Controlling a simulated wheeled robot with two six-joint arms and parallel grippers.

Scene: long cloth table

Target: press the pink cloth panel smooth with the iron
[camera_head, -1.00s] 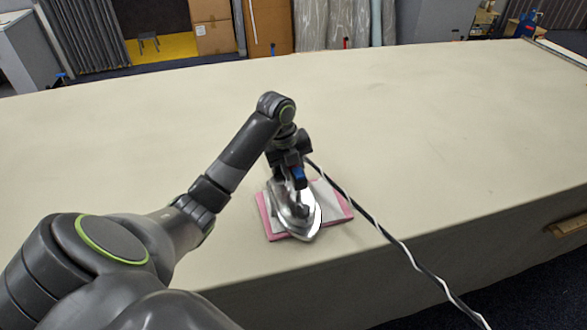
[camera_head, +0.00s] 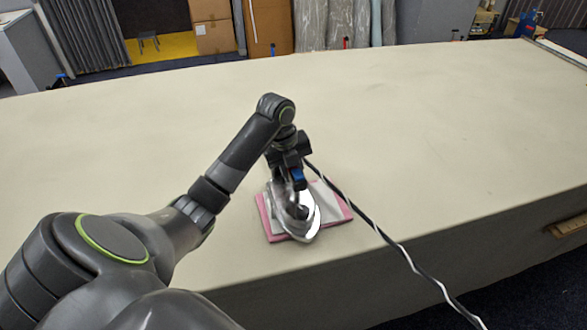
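The pink cloth panel (camera_head: 276,236) lies flat near the table's front edge. A paler, whitish layer (camera_head: 331,208) covers most of its top, leaving pink borders. The silver iron (camera_head: 310,226) is on the panel's left-middle part, its rounded end pointing toward the front edge. My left gripper (camera_head: 291,187) reaches down from above and is shut on the iron at its handle; the fingers are partly hidden. Whether the soleplate touches the cloth all over cannot be seen. My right gripper is not in view.
A black-and-white cord (camera_head: 385,232) runs from beside the gripper across the panel's right side and over the front edge. The long cream table (camera_head: 430,120) is otherwise clear. Its front edge is close below the panel.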

